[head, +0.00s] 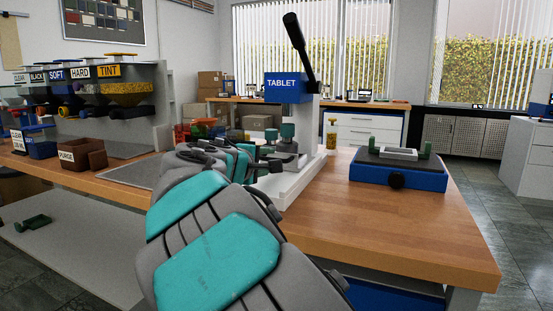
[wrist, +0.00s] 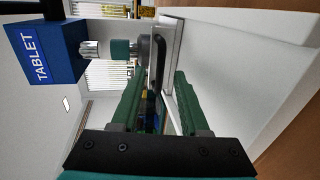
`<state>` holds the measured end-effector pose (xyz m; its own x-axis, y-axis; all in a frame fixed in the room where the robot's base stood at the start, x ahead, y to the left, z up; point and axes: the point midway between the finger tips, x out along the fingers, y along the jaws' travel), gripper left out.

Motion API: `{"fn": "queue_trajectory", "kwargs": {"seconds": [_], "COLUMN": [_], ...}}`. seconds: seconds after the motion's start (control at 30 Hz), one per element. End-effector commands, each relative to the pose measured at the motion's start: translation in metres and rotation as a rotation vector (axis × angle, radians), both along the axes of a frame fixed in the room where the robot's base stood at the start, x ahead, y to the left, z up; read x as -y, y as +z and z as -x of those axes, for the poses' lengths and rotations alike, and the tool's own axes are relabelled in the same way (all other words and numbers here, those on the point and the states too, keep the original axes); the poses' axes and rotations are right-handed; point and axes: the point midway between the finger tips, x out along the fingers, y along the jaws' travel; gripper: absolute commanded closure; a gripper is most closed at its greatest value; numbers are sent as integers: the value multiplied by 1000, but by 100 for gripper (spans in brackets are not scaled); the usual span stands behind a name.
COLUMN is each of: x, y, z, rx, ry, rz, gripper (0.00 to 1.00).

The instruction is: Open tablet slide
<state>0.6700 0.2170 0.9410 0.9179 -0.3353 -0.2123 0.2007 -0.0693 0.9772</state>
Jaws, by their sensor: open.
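The tablet press (head: 283,87) stands at the middle of the bench, with a blue TABLET head, white column and raised black lever (head: 300,48). Its blue head (wrist: 48,55) is at the upper left of the wrist view, which is turned sideways. A teal and metal plunger (wrist: 112,49) points at a grey round part. Beside that part is a dark loop-like handle (wrist: 157,60), apparently the tablet slide's. My gripper (wrist: 159,78) is open, its green fingers on either side of the handle; contact cannot be told. In the head view my arm hides most of the slide area.
A blue device (head: 398,177) with a dark top, green blocks and a black knob sits at the right of the bench. Dispensers (head: 108,88) and a brown PURGE bin (head: 84,154) stand at the left. The bench's front right is clear.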

Motion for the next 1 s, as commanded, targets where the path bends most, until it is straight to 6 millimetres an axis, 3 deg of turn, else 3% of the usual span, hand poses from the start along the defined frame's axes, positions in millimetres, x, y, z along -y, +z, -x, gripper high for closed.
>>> {"fn": "queue_trajectory", "kwargs": {"seconds": [0.3, 0.67, 1.0], "x": [14, 16, 16], "y": [-9, -11, -11], "z": [-39, -45, -45], "rx": [-1, -1, -1], "ry": [1, 1, 1], "rz": [0, -1, 0], "gripper": [55, 55, 91]}}
